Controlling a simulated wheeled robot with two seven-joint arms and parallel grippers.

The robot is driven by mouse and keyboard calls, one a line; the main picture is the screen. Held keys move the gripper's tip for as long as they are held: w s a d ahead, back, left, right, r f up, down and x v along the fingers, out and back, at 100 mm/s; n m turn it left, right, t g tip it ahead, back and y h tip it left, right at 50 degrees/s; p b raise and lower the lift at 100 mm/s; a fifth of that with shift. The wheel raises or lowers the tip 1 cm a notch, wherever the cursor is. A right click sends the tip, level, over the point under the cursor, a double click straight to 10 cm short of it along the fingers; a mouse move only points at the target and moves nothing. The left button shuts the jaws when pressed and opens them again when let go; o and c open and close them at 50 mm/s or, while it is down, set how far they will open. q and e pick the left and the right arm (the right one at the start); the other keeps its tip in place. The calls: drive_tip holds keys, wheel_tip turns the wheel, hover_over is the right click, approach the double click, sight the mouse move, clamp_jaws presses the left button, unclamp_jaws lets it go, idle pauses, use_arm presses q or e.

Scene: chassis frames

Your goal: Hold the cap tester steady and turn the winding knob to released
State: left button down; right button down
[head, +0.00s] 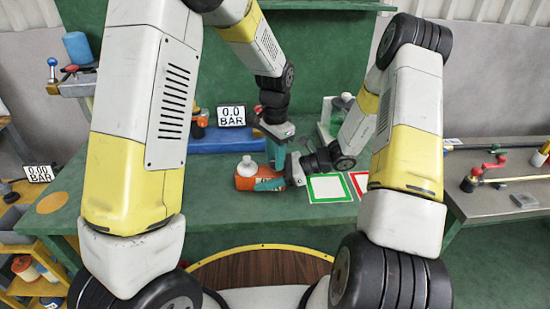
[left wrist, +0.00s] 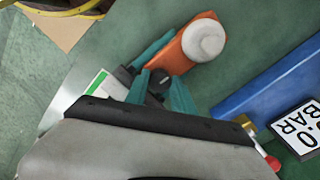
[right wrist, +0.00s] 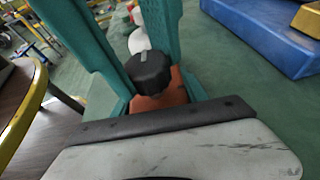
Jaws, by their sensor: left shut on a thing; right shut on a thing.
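The cap tester (head: 245,184) is an orange body with a white round cap (head: 247,167), lying on the green bench in the head view. It also shows in the left wrist view (left wrist: 182,52). Its black winding knob (right wrist: 150,74) has a pale pointer line; no released mark is readable. My left gripper (head: 273,166) comes down from above, its teal fingers shut on the knob, which also shows in the left wrist view (left wrist: 158,83). My right gripper (head: 264,184) reaches in from the right, low over the bench, and is shut on the orange body. The fingers partly hide the body.
A 0.0 BAR display (head: 231,116) and a blue block (head: 222,140) stand behind the tester. A green-framed card (head: 328,188) and a red-framed card (head: 361,183) lie to the right. A side bench (head: 480,204) carries a red-handled fitting (head: 490,169).

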use_arm(q)
drive_tip(key=shift+n, duration=0.6)
drive_tip(key=c, duration=1.1)
unclamp_jaws()
drive_tip(key=shift+o, duration=0.2)
drive_tip(key=shift+s, duration=0.1)
